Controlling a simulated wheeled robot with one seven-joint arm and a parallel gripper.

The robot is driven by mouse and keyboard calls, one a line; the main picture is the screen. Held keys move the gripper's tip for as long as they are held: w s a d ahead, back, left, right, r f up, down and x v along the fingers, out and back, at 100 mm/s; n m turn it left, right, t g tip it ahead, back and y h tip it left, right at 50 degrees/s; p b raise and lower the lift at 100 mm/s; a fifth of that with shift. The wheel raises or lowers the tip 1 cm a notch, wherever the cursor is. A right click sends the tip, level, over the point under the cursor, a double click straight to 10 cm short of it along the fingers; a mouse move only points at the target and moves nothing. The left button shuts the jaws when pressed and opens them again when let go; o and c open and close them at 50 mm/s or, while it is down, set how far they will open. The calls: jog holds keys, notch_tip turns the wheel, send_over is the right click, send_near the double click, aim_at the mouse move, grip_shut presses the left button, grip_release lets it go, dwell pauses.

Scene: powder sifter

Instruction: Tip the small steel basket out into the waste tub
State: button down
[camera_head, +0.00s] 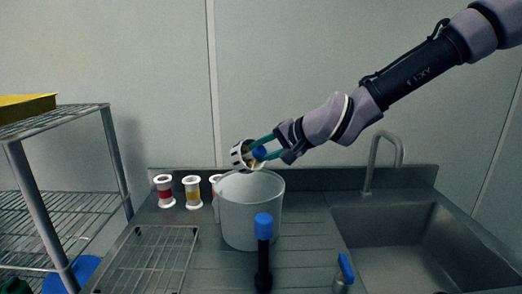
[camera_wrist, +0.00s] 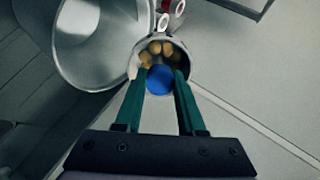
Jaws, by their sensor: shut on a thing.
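The small steel basket (camera_head: 237,155) is tilted on its side above the waste tub, near the tub's back left rim. In the wrist view the basket (camera_wrist: 186,50) holds several tan round pieces. My gripper (camera_head: 258,150) has its teal fingers closed around a blue knob at the basket, also seen in the wrist view (camera_wrist: 158,80). The waste tub (camera_head: 248,215) is a pale grey, open bucket standing on the steel counter. In the wrist view the tub (camera_wrist: 75,60) lies to the left of the basket. The tub's inside floor is hidden in the head view.
Several spool-like jars with white ends (camera_head: 193,192) stand left of the tub. A black post with a blue top (camera_head: 264,240) stands in front of it. A sink (camera_head: 410,245) with a tall faucet (camera_head: 383,150) is right. A wire rack (camera_head: 160,255) and shelf (camera_head: 60,215) are left.

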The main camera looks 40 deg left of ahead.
jog(key=shift+d+f+y, duration=0.3)
jog(key=shift+f+y, duration=0.2)
jog(key=shift+y, duration=0.4)
jog(key=shift+f+t+y, duration=0.15)
jog(key=shift+f+y, duration=0.45)
jog(key=shift+y, duration=0.75)
jog(key=shift+f+t+y, duration=0.1)
jog(key=shift+f+y, duration=0.5)
jog(key=shift+y, duration=0.8)
jog(key=shift+f+t+y, duration=0.15)
jog(key=shift+f+y, duration=0.45)
jog(key=shift+y, duration=0.75)
